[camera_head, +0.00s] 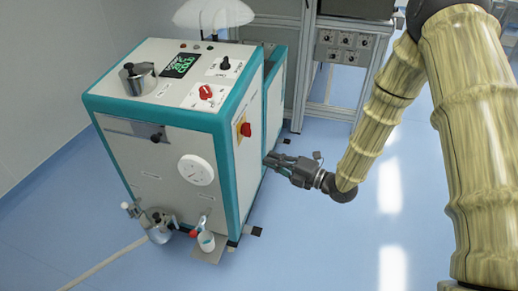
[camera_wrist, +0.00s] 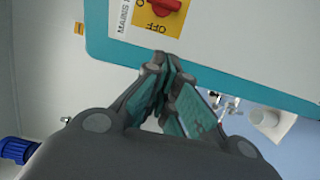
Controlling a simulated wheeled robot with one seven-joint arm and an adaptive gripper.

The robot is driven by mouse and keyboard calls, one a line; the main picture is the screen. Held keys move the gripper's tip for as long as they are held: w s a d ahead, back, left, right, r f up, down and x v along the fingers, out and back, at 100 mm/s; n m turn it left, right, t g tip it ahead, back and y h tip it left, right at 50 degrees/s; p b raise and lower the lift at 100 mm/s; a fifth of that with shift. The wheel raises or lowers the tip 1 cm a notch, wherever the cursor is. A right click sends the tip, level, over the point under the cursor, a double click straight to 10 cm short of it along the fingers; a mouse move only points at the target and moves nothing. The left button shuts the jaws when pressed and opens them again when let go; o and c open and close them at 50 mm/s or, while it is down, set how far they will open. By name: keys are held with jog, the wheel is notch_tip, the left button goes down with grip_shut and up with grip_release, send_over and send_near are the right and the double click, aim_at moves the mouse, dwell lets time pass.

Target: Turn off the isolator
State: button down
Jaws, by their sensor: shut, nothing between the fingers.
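The isolator is a red rotary knob on a yellow plate (camera_head: 244,129) on the right side wall of the teal and white machine (camera_head: 160,150). In the wrist view the red knob (camera_wrist: 165,5) is at the top edge, partly cut off, beside a "MAINS" label; the word "OFF" is readable on the plate, and the knob's exact setting is hard to tell. My gripper (camera_head: 270,160) is shut and empty, to the right of and below the knob in the head view. Its closed fingertips (camera_wrist: 163,62) show below the plate in the wrist view, apart from the knob.
Another red knob (camera_head: 206,92) and a black knob (camera_head: 225,63) are on the machine's top. Blue floor (camera_head: 320,230) is clear at right. A metal frame (camera_head: 330,110) stands behind.

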aim_at(247, 130)
jog(key=x, duration=0.9)
jog(key=w, duration=0.2)
jog(key=shift+w+d, duration=0.1)
jog(key=shift+w, duration=0.3)
jog(key=shift+w+d, duration=0.2)
jog(key=shift+w, duration=0.4)
